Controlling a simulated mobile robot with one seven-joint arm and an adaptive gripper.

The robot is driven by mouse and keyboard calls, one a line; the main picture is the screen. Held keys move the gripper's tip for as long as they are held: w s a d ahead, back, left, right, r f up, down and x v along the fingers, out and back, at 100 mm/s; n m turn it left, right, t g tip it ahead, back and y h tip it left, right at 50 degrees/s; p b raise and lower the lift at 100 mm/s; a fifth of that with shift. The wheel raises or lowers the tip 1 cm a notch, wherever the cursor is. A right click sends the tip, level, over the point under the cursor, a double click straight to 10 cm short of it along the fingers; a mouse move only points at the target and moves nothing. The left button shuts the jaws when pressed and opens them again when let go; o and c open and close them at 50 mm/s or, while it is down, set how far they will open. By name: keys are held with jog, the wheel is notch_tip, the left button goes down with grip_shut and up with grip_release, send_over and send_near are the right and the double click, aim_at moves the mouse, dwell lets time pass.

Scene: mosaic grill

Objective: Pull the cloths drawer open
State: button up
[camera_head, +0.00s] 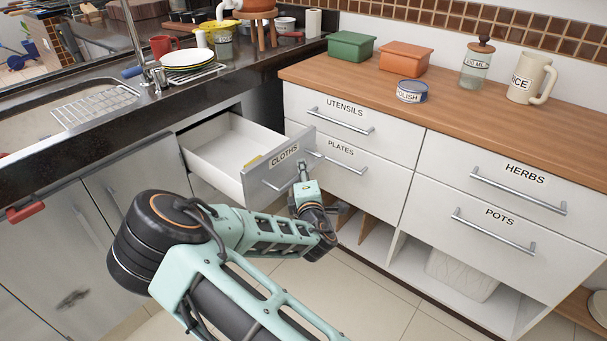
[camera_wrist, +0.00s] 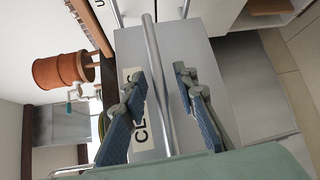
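The cloths drawer (camera_head: 222,150) is pulled well out from under the dark counter in the head view. My gripper (camera_head: 304,172) is at the drawer's bar handle. In the wrist view the silver handle (camera_wrist: 153,60) runs between my two fingers (camera_wrist: 158,84). The fingers stand apart, one on each side of the bar, with visible gaps. The drawer front (camera_wrist: 208,65) lies behind them. My gripper hides part of the handle in the head view.
The PLATES drawer (camera_head: 372,182) and UTENSILS drawer (camera_head: 340,118) are shut close beside the open drawer. HERBS (camera_head: 520,185) and POTS (camera_head: 480,222) are shut further right. Open shelves (camera_head: 370,238) lie below. The tiled floor (camera_head: 385,300) in front is clear.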

jog(key=s+d+r, duration=0.1)
jog(key=s, duration=1)
jog(key=shift+s+d+r, duration=0.15)
jog(key=shift+s+r, duration=0.2)
jog(key=shift+s, duration=0.05)
